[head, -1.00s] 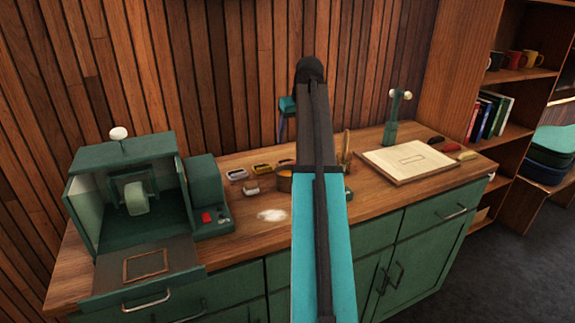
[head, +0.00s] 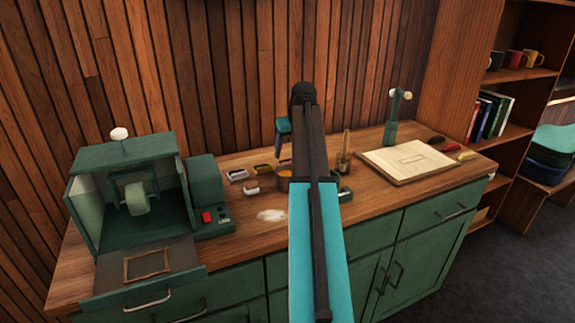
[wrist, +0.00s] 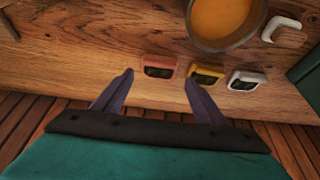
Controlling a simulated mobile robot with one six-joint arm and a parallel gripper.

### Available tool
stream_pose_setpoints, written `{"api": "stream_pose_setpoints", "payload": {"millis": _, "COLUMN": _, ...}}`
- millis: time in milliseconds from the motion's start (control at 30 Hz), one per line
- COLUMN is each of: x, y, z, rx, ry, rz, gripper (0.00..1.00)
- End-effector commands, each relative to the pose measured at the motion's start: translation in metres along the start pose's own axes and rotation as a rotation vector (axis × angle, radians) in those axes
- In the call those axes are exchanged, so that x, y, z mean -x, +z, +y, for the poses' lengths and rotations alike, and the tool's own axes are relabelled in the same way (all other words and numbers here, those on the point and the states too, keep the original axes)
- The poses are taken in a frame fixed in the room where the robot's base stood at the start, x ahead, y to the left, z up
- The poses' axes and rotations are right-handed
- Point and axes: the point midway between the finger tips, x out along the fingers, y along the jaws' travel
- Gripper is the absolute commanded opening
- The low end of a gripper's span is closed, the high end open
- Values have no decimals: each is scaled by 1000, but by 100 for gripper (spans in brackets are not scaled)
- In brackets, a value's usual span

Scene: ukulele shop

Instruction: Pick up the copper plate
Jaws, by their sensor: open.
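The copper plate (wrist: 159,60) is a small reddish, rounded square with a dark middle, lying on the wooden worktop in the wrist view. My gripper (wrist: 158,78) is open and empty, its two fingertips left and right of the plate in the picture. I cannot tell how high the tips are above the worktop. A yellow plate (wrist: 206,74) lies close by the right fingertip, and a silver plate (wrist: 247,80) lies further right. In the head view my arm hides most of the copper plate's area; the yellow plate (head: 263,168) and silver plate (head: 237,174) show left of it.
A bowl (wrist: 220,43) with orange contents stands near the plates. A white-edged block (wrist: 286,28) lies beside it. A green machine (head: 130,200) stands at left. A board (head: 408,160) and a green stand (head: 391,125) are at right. The plank wall (head: 220,80) rises behind the plates.

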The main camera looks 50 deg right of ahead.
Motion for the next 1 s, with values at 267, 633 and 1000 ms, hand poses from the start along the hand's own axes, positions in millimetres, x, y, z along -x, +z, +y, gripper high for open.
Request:
{"api": "stream_pose_setpoints", "payload": {"millis": 267, "x": -8, "y": 1, "z": 1, "rx": -1, "ry": 0, "rz": -2, "gripper": 66}}
{"api": "stream_pose_setpoints", "payload": {"millis": 633, "x": -44, "y": 3, "z": 2, "rx": -1, "ry": 0, "rz": -1, "gripper": 66}}
{"api": "stream_pose_setpoints", "payload": {"millis": 1000, "x": -52, "y": 4, "z": 3, "rx": -2, "ry": 1, "rz": 0, "gripper": 66}}
